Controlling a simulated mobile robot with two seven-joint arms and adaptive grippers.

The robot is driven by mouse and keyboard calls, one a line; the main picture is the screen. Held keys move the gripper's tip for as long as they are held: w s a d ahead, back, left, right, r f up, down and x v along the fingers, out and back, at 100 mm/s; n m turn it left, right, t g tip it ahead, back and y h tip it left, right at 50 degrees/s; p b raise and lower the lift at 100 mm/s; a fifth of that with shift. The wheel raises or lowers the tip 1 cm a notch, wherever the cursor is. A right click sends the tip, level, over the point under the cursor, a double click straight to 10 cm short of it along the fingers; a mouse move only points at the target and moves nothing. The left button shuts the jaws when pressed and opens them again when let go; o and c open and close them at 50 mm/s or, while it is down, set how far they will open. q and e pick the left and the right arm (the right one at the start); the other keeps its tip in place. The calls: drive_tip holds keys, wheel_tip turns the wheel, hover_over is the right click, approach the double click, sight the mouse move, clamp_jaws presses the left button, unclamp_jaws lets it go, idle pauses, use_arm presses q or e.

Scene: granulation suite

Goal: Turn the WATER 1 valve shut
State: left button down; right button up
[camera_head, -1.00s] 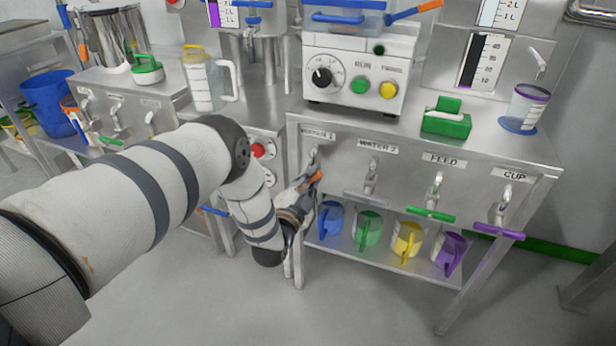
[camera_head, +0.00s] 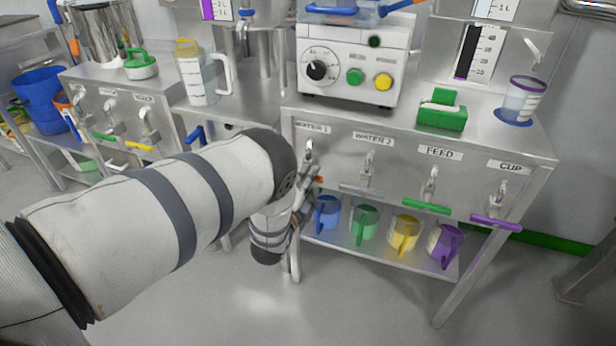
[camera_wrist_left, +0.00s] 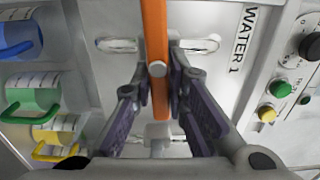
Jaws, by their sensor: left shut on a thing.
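The WATER 1 valve (camera_head: 309,150) is the leftmost tap on the steel front panel, under its WATER 1 label (camera_head: 313,128). Its orange handle (camera_wrist_left: 155,25) runs top to bottom in the left wrist view, crossing the metal pipe behind it. There the label (camera_wrist_left: 243,40) stands on its side at the right. My left gripper (camera_wrist_left: 159,75) is shut on the handle, one finger on each side. In the head view the left gripper (camera_head: 310,186) is at the valve, and only a small bit of orange shows. My right gripper is not in view.
The WATER 2 (camera_head: 368,165), FEED (camera_head: 432,185) and CUP (camera_head: 502,195) taps follow to the right. Blue, green, yellow and purple jugs (camera_head: 404,232) stand on the shelf below. A control box (camera_head: 352,62) stands on top. The floor in front is clear.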

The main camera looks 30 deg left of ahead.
use_arm(q)
drive_tip(key=shift+s+d+f, duration=0.1)
drive_tip(key=shift+s+f, duration=0.05)
drive_tip(key=shift+f, duration=0.25)
drive_tip(key=c, duration=1.5)
unclamp_jaws()
drive_tip(key=shift+c, duration=0.2)
drive_tip(key=shift+r, duration=0.15)
drive_tip(key=v, duration=1.2)
drive_tip(key=shift+r, duration=0.1)
